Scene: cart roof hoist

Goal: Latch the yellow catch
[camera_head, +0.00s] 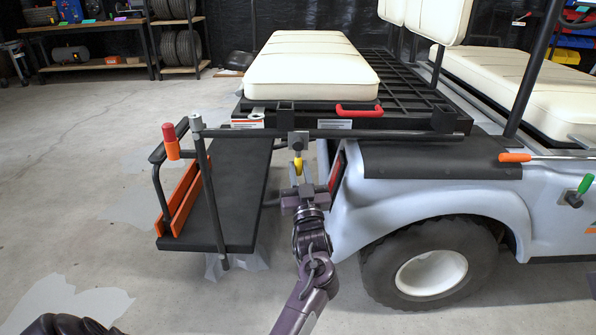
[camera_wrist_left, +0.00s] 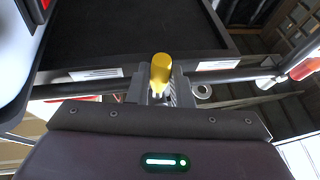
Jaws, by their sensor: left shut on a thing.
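The yellow catch (camera_head: 298,165) hangs below a grey bracket on the dark horizontal bar at the back of the cart. In the left wrist view the yellow catch (camera_wrist_left: 161,73) stands in the middle, between the fingers. My left gripper (camera_head: 299,183) is right below the bracket and shut on the yellow catch. It also shows in the left wrist view (camera_wrist_left: 158,98), where its fingers hide the lower part of the catch. A dark rounded shape at the bottom left of the head view may be part of my other arm; no right gripper fingers show.
A black rear step (camera_head: 235,190) with orange boards (camera_head: 180,198) is left of my arm. A red-topped post (camera_head: 171,141) stands there. The cart's rear wheel (camera_head: 432,272) and fender are close on the right. A red handle (camera_head: 358,110) sits above the bar. Open floor lies left.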

